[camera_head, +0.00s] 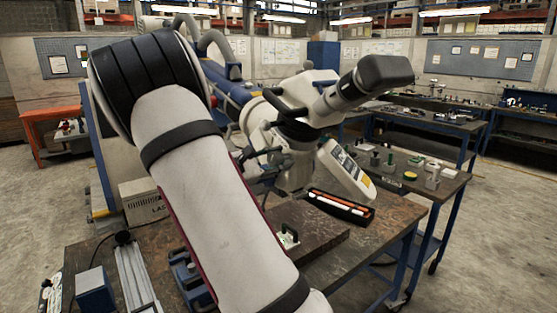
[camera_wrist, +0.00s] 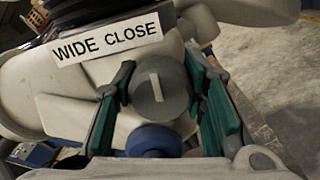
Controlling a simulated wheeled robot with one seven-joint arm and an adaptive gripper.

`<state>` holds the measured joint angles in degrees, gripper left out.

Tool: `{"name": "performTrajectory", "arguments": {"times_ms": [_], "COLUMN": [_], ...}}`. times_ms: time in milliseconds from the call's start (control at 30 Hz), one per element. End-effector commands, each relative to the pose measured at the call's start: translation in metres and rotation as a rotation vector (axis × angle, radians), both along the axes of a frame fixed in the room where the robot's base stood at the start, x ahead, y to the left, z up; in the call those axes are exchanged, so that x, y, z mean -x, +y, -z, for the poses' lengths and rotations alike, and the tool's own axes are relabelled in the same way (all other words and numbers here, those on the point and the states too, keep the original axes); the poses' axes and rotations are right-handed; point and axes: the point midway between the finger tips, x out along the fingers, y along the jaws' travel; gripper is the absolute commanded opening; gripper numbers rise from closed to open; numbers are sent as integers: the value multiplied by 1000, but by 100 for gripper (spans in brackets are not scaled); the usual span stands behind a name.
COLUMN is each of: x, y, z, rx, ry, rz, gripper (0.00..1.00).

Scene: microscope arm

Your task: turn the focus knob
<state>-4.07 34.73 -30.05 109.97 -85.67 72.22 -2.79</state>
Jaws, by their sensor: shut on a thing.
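The focus knob (camera_wrist: 158,90) is a round grey knob with a pale index line on its face, and the line stands nearly upright, tilted slightly. It sits in the middle of the wrist view, below a white label reading "WIDE CLOSE" (camera_wrist: 107,43). My gripper (camera_wrist: 160,98) has green-padded fingers on the left and right sides of the knob and is shut on it. The microscope (camera_head: 300,95) is a cream body with a dark-capped eyepiece (camera_head: 382,74) in the head view. My arm hides part of it, and the knob cannot be made out there.
A blue round part (camera_wrist: 154,140) lies just below the knob, close between my fingers. Open floor (camera_head: 500,230) lies to the right.

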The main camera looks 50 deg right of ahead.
Motion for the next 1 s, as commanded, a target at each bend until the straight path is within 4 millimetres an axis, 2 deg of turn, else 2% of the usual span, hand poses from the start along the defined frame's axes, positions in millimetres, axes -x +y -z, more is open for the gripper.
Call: {"name": "performTrajectory", "arguments": {"times_ms": [33,100,133,433,567,667,1000], "x": [1,1,1,0,-2,-5,-21], "y": [0,0,0,0,6,19,85], "z": [1,1,1,1,0,1,1], "rx": [-2,-2,-3,-1,-1,-1,-2], "ry": [1,2,1,2,1,1,2], "rz": [2,2,2,1,-1,-3,-3], "gripper": [40,56,59,59,59,59,59]}}
